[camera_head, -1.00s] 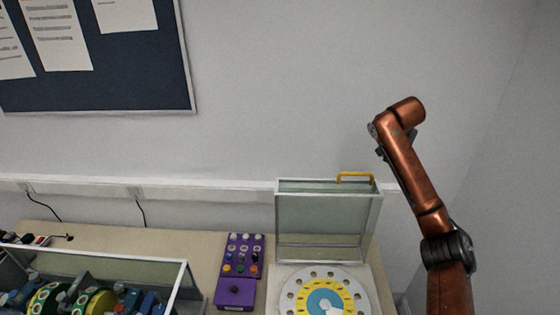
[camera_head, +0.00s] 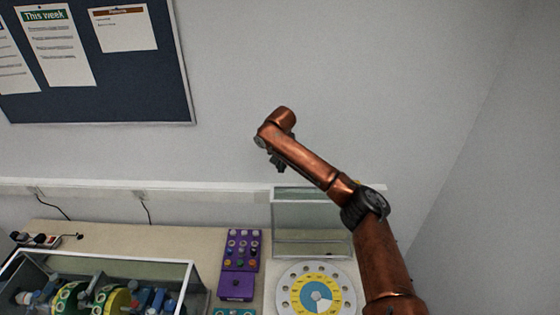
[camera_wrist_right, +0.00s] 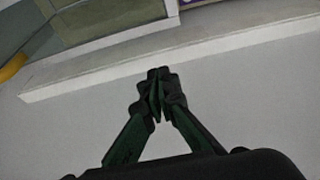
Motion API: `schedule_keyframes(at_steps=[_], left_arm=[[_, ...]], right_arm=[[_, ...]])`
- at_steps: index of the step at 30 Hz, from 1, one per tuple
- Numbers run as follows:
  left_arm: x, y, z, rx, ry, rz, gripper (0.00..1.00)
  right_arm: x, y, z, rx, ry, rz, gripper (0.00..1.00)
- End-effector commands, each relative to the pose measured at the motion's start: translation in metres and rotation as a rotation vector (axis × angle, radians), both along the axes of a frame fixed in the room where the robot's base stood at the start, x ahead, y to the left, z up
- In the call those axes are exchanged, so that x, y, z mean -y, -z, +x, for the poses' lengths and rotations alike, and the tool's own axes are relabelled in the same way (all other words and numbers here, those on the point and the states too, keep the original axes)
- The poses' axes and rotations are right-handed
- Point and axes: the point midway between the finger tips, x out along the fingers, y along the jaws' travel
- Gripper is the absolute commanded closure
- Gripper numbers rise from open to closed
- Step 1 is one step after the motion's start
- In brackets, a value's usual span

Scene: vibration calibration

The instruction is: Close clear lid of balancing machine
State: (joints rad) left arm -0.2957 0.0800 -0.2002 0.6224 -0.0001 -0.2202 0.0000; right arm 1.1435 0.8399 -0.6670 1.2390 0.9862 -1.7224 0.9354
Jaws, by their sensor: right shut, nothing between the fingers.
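The clear lid (camera_head: 305,222) of the balancing machine stands raised and upright at the back of the machine in the head view. Below it lies the machine's round plate (camera_head: 345,293) with a yellow ring and blue centre. My right gripper (camera_head: 278,165) is above the lid's top left corner, apart from it, and my right arm covers the lid's right side. In the right wrist view the fingers (camera_wrist_right: 158,97) are shut and empty. The lid's yellow handle (camera_wrist_right: 12,67) shows at that view's left edge; the arm mostly hides it in the head view. My left gripper is out of view.
A purple control box (camera_head: 242,248) with coloured knobs stands left of the machine. A clear-walled case (camera_head: 150,268) with green and yellow wheels is farther left. A white wall trunking (camera_head: 180,190) runs behind the table, with a dark notice board (camera_head: 145,85) above.

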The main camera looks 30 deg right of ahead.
Motion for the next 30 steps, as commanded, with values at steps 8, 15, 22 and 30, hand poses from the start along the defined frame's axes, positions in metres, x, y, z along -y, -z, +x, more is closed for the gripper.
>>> schedule_keyframes(at_steps=[8,15,22,30], left_arm=[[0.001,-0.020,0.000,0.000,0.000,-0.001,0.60],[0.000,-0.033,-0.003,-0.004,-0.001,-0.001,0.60],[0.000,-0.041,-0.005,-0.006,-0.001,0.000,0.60],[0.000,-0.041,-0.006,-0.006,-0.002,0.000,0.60]], right_arm=[[0.007,0.044,0.013,-0.001,0.003,-0.001,1.00],[-0.003,0.045,-0.006,0.001,-0.002,-0.001,1.00],[-0.010,0.045,-0.019,0.002,0.001,-0.001,1.00],[-0.012,0.046,-0.022,0.001,0.002,0.000,1.00]])
